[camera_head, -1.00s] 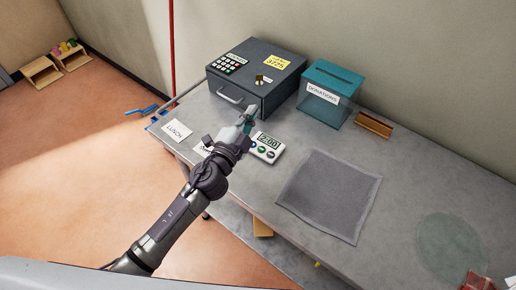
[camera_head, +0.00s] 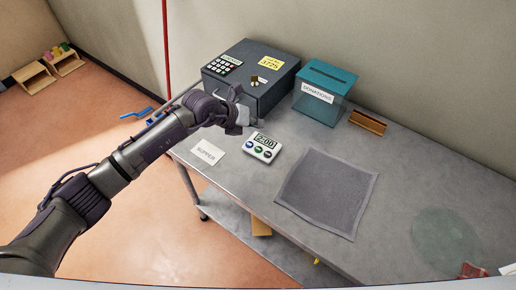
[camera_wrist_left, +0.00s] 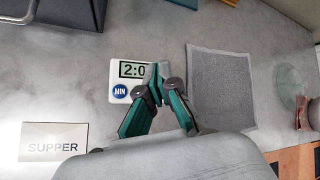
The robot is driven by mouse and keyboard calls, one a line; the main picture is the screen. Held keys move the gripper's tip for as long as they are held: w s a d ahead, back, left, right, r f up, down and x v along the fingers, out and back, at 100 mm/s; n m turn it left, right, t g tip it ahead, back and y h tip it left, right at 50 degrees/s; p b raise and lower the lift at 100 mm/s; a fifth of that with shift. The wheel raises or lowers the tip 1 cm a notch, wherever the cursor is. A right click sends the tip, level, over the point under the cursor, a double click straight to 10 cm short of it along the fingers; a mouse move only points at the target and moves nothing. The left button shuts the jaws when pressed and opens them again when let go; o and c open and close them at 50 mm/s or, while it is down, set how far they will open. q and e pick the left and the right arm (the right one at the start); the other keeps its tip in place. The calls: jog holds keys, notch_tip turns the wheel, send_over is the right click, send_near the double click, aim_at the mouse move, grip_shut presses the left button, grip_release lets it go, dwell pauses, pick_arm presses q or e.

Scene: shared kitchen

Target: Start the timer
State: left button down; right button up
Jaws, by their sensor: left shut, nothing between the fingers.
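The white timer (camera_head: 263,147) lies on the grey table, with a display reading 2:00 and a row of round buttons. In the left wrist view the timer (camera_wrist_left: 118,90) is partly hidden behind my fingers; its blue MIN button shows. My left gripper (camera_head: 238,112) is above the table, between the grey lockbox and the timer in the head view. In the left wrist view my left gripper (camera_wrist_left: 156,82) is shut and empty, its fingertips in front of the timer's right part. I cannot tell any contact. My right gripper is out of view.
The grey lockbox (camera_head: 282,83) with keypad and the teal donations box (camera_head: 325,92) stand along the wall. A wooden holder (camera_head: 368,122) is to their right. A SUPPER card (camera_head: 207,152) lies left of the timer, a grey mat (camera_head: 328,190) to its right.

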aim_at(256, 150)
pick_arm(q)
notch_tip(256, 150, down, 8)
jog(key=b, duration=0.6)
jog(key=shift+r, duration=0.1)
jog(key=shift+f+b, duration=0.3)
jog(key=shift+f, duration=0.2)
dwell(0.8)
jog(key=shift+f+b, duration=0.3)
jog(key=shift+f, duration=0.1)
jog(key=shift+f, duration=0.35)
dwell(0.5)
jog(key=shift+r, duration=0.1)
jog(key=shift+r+p, duration=0.5)
jog(key=shift+r, duration=0.2)
